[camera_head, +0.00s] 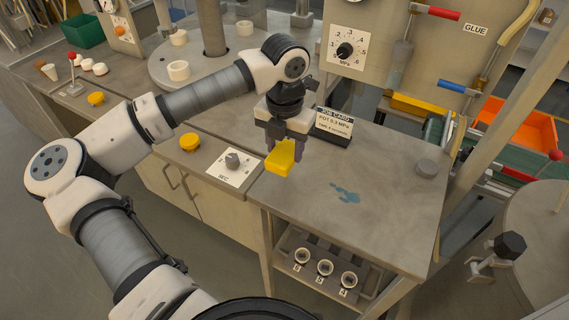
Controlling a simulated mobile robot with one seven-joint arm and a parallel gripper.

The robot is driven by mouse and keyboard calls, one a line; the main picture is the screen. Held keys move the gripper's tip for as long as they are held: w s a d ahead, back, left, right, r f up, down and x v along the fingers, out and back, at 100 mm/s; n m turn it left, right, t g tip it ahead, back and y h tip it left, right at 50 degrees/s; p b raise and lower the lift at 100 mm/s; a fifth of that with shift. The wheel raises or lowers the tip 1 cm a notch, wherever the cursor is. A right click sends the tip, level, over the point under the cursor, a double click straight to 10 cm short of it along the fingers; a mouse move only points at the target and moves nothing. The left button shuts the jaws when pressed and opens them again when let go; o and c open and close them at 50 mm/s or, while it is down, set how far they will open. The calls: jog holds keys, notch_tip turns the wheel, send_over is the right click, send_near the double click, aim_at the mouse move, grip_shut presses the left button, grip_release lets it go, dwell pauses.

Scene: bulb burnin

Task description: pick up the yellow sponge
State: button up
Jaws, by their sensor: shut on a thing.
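The yellow sponge (281,158) is a small yellow block in the middle of the camera_head view. My gripper (283,143) points down and is shut on the sponge. The sponge is tilted and overlaps the left edge of the grey worktop in the picture. Its exact height above the worktop is hard to tell. The far finger is partly hidden by the sponge and the gripper body.
A job card (333,123) stands just right of my gripper. A dial plate (235,167) and a yellow button (190,141) are to the left. A blue smear (346,193) and a grey disc (426,168) are on the worktop; the surface between is clear.

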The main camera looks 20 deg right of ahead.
aim_at(285, 151)
notch_tip(285, 151, up, 13)
jog(key=b, duration=0.2)
